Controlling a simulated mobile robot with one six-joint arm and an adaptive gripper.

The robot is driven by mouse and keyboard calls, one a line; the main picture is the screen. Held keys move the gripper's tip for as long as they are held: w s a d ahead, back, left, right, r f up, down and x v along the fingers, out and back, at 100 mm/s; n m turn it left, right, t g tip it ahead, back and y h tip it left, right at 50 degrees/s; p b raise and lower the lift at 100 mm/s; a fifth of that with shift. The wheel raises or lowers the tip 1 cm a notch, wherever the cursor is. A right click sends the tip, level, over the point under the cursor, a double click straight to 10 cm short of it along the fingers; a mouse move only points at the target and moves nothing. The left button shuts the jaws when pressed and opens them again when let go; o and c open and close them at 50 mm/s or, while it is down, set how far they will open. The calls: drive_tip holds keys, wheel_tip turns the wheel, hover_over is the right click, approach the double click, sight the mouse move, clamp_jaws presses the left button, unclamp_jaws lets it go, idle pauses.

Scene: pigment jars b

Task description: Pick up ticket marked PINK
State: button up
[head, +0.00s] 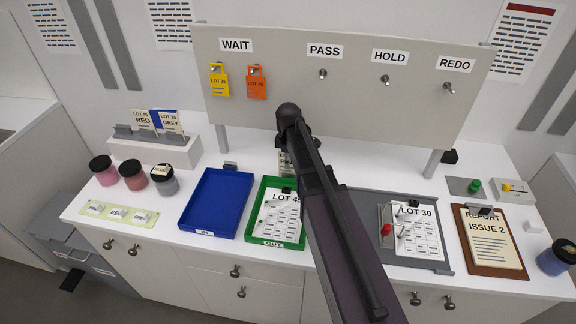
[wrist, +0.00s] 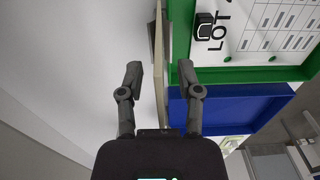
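A cream ticket (head: 285,162) stands upright on the counter behind my arm in the head view. Only part of its text shows, "LO" and "PI" in dark letters; my arm hides the rest. In the wrist view a thin card (wrist: 158,50), seen nearly edge-on, runs between the fingers of my gripper (wrist: 160,75). My gripper is open, with one finger on each side of the card and gaps on both sides. The card's face cannot be read there. My arm hides the gripper in the head view.
A green OUT tray (head: 262,240) with a LOT sheet and a blue tray (head: 207,228) lie close by. A board (head: 300,95) with hooks stands behind, with yellow (head: 219,80) and orange (head: 256,83) tags under WAIT. Pigment jars (head: 133,175) stand at left.

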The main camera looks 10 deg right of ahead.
clamp_jaws()
drive_tip(key=shift+r, duration=0.15)
wheel_tip(320, 180, up, 2)
drive_tip(key=p, duration=0.3)
drive_tip(key=shift+r, duration=0.25)
drive_tip(key=s+d+r+p, duration=0.1)
drive_tip(key=s+r+p, duration=0.1)
drive_tip(key=s, duration=1.4)
drive_tip(key=shift+d+r, duration=0.1)
